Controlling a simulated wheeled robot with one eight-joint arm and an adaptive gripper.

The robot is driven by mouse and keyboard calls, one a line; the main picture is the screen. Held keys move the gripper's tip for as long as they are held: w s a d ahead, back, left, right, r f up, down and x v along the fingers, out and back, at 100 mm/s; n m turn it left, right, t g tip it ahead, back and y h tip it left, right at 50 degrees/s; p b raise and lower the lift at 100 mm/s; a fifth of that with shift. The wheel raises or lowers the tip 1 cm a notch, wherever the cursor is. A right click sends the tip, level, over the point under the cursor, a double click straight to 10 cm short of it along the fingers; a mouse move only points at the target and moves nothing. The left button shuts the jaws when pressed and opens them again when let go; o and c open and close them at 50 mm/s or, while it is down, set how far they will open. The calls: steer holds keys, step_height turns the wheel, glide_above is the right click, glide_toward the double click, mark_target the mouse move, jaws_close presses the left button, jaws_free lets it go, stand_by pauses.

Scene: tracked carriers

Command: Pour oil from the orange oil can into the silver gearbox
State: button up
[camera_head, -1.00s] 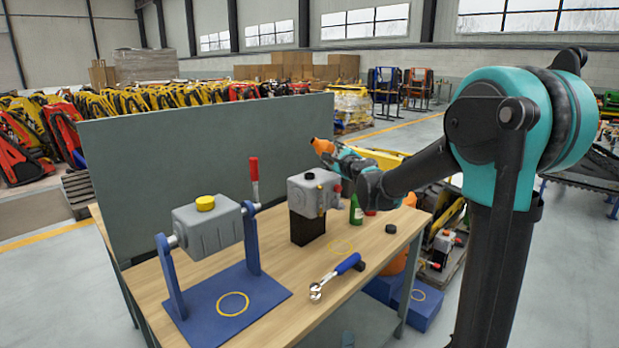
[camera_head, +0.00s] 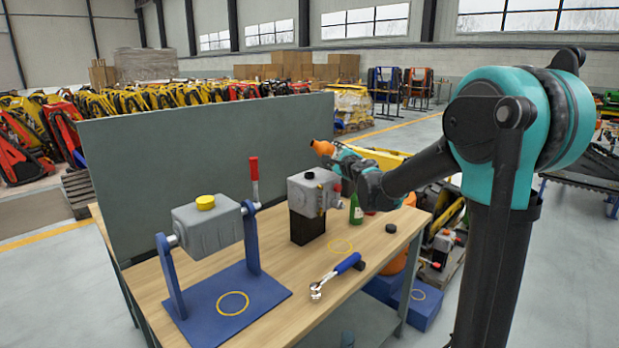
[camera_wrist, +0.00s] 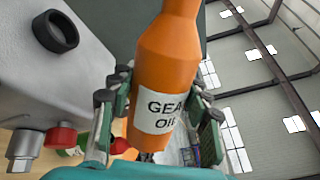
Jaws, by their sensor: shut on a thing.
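The orange oil can (camera_head: 322,148) shows in the head view above and behind the box-shaped gearbox; its top leans to the upper left. In the wrist view the can (camera_wrist: 168,55) carries a white label reading "GEAR OIL". My gripper (camera_wrist: 158,103) is shut around its body, a finger on each side. The silver-grey gearbox (camera_head: 312,188) stands on a black block on the bench. In the wrist view the gearbox (camera_wrist: 95,85) is left of the can, with a round black-rimmed opening facing the camera. The can's tip is cut off there, and no oil flow is visible.
Another grey gearbox (camera_head: 208,228) with a yellow cap hangs in a blue stand with a red-handled lever. A blue-handled wrench (camera_head: 336,274), a green bottle (camera_head: 356,210) and a black cap (camera_head: 391,228) are on the bench. A grey panel (camera_head: 210,165) stands behind.

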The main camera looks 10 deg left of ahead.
steer(key=shift+w+d+f+n+p, duration=0.15)
steer(key=shift+f+n+p, duration=0.15)
steer(key=shift+n, duration=0.35)
steer(key=shift+s+d+f+n+p, duration=0.1)
steer(key=shift+f+n+p, duration=0.2)
steer(key=shift+n, duration=0.35)
stand_by(1.4)
steer(key=shift+r+n, duration=0.25)
steer(key=shift+n, duration=0.55)
stand_by(2.7)
steer(key=shift+n+p, duration=0.3)
stand_by(1.5)
